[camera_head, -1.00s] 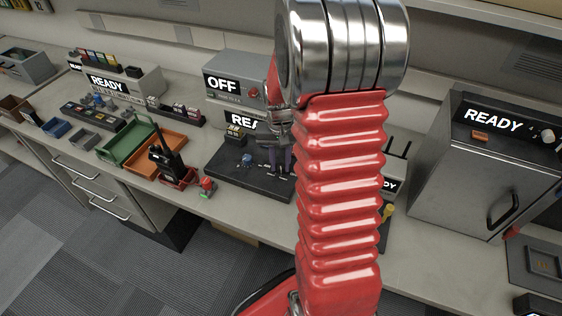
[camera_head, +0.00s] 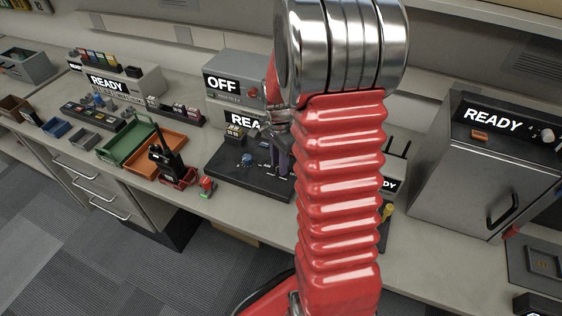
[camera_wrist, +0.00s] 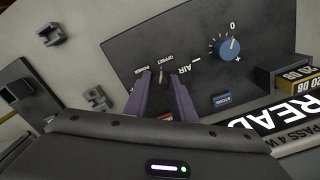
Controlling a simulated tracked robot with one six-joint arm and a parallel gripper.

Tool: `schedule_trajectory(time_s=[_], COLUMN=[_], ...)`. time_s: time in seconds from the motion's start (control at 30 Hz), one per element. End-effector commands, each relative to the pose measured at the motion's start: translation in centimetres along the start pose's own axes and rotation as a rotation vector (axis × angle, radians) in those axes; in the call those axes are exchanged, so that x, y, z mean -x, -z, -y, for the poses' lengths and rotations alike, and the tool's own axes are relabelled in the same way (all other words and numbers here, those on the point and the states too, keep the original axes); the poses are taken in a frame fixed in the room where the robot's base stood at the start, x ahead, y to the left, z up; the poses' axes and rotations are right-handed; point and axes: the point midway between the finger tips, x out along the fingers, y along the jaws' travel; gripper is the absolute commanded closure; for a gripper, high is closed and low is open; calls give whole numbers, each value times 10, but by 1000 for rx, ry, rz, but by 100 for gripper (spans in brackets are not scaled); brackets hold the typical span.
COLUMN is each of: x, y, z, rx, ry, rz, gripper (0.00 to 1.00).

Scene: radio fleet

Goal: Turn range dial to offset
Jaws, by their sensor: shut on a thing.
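The range dial (camera_wrist: 162,76) is a small dark knob with a pale pointer line on the dark fixture panel (camera_wrist: 185,72), seen in the wrist view. The labels POWER and OFFSET sit beside it, upside down. The pointer line runs roughly towards OFFSET; its exact setting is hard to read. My gripper (camera_wrist: 162,80) has its two purple fingers on either side of the dial, shut on it. In the head view my gripper (camera_head: 280,165) is over the right part of the black fixture (camera_head: 228,182), and my arm hides part of it.
A blue knob (camera_wrist: 229,48) marked 0, plus and minus is right of the dial, near a blue STORE button (camera_wrist: 221,99). A grey OFF box (camera_head: 235,75) stands behind the fixture. A handheld radio (camera_head: 165,155) stands left of it, and a READY cabinet (camera_head: 470,165) right.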

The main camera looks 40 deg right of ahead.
Motion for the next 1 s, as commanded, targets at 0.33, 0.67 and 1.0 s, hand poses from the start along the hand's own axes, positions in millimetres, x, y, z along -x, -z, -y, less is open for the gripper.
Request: schedule_trajectory(time_s=[0.33,0.67,1.0], x=[2,3,2], y=[1,2,2], z=[6,6,5], rx=[-151,-170,-170], ry=[16,17,14], rz=[-3,-4,-4], gripper=[99,99,63])
